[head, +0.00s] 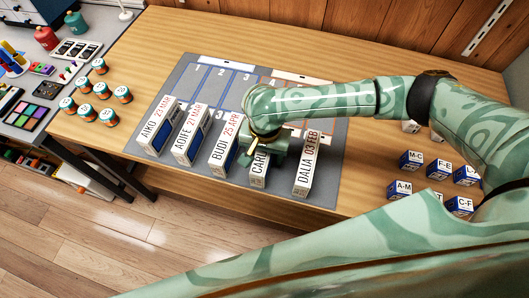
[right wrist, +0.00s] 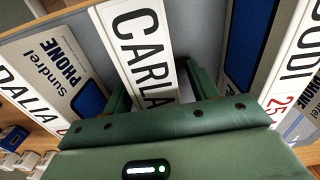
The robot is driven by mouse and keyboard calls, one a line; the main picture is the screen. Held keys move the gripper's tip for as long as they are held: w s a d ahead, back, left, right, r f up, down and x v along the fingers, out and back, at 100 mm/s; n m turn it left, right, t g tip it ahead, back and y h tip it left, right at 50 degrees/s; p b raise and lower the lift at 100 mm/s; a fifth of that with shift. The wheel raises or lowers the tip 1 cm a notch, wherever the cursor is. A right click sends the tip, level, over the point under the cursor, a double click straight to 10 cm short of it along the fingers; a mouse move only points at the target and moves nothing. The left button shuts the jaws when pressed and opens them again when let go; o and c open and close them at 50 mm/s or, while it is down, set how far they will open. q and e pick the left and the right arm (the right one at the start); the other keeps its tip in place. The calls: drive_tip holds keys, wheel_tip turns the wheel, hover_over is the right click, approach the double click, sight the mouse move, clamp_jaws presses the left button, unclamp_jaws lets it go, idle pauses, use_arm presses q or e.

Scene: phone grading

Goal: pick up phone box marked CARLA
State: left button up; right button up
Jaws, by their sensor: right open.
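The phone box marked CARLA (head: 258,172) stands on the grey mat (head: 180,82) in a row of boxes, between BUDI and DALIA. My right gripper (head: 267,148) is right above it in the head view and hides part of its label. In the right wrist view the CARLA box (right wrist: 141,45) has its white labelled top facing me. The right gripper's fingers (right wrist: 160,92) are open, one on each side of the box. Whether they touch it I cannot tell. My left gripper is not in view.
The BUDI box (head: 225,143) and DALIA box (head: 306,165) stand close on either side. AOIFE (head: 187,135) and AIKO (head: 160,125) stand further left.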

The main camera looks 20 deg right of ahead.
drive_tip(key=c, duration=1.2)
drive_tip(key=shift+r, duration=0.15)
drive_tip(key=shift+c, duration=0.2)
